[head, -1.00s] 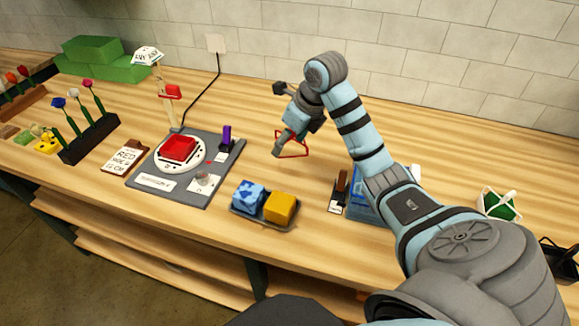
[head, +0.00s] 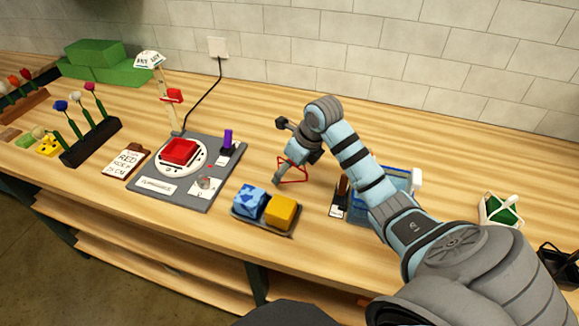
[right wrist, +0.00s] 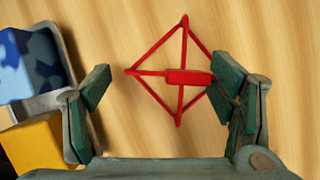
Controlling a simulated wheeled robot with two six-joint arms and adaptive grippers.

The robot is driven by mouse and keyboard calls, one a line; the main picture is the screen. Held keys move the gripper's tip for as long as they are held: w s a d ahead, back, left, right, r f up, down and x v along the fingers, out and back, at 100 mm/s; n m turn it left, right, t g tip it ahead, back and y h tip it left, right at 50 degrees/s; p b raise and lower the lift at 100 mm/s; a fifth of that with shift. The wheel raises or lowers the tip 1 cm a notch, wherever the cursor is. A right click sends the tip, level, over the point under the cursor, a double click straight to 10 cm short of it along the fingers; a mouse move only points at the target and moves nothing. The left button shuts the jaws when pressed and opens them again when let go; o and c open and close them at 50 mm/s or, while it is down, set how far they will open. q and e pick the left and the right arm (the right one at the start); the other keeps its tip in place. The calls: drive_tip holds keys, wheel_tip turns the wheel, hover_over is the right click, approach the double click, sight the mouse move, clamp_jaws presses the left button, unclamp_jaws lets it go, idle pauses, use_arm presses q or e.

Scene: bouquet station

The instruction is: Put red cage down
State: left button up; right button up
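The red cage (head: 293,171), a thin red wire frame, is at my right gripper over the bare wood right of the station board. In the right wrist view the cage (right wrist: 182,76) shows as a diamond of thin bars with a thicker red bar. My right gripper (head: 280,180) points down at the table. In the right wrist view its fingers (right wrist: 160,92) are wide apart. The cage's right corner overlaps the right finger; the left finger is clear of it. I cannot tell whether the cage rests on the wood. My left gripper is not in view.
A grey tray (head: 266,222) with a blue patterned block (head: 249,200) and a yellow block (head: 281,211) is close in front. The grey board (head: 200,195) with a red block (head: 180,151) is left. A blue crate (head: 398,180) stands right. Bare wood lies behind.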

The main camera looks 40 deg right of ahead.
drive_tip(key=shift+r, duration=0.25)
drive_tip(key=p+v, duration=0.1)
drive_tip(key=v, duration=1)
drive_tip(key=shift+s+r, duration=0.3)
drive_tip(key=shift+r, duration=0.05)
drive_tip(key=shift+d, duration=0.15)
